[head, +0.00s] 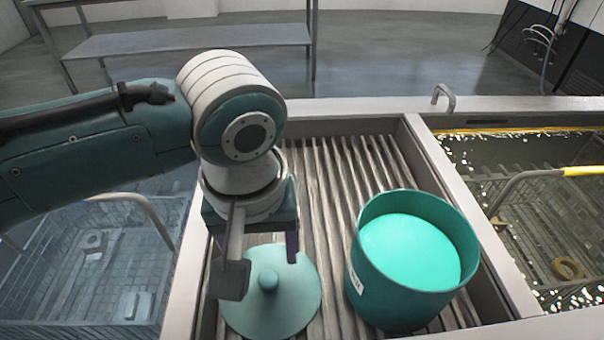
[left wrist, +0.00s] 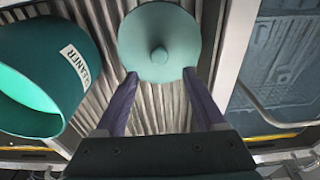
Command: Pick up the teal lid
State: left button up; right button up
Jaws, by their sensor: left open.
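The teal lid (head: 290,305) is a round disc with a small knob in its middle. It lies knob up on the ribbed drainboard, left of the teal pot. My left gripper (head: 258,258) is open and empty and points down over the lid. In the left wrist view, the lid (left wrist: 160,35) shows just beyond the open fingertips (left wrist: 160,74), with its knob roughly in line with the gap between them. In the head view, a grey part of my wrist hides some of the lid's left side. My right gripper is not in view.
A teal pot (head: 365,295) labelled "CLEANER" holds bright teal liquid, right of the lid. The ribbed drainboard (head: 335,190) is clear behind them. A basin with a wire basket (head: 95,275) is at left. A filled tank (head: 520,215) with a yellow-marked handle is at right.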

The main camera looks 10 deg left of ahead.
aim_at(268, 278)
pick_arm(q)
notch_tip(268, 278, down, 6)
jog(key=shift+w+f+b, duration=0.1)
jog(key=shift+f+b, duration=0.1)
jog(key=shift+b, duration=0.8)
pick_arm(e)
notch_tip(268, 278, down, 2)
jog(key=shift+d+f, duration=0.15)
pick_arm(q)
grip_shut()
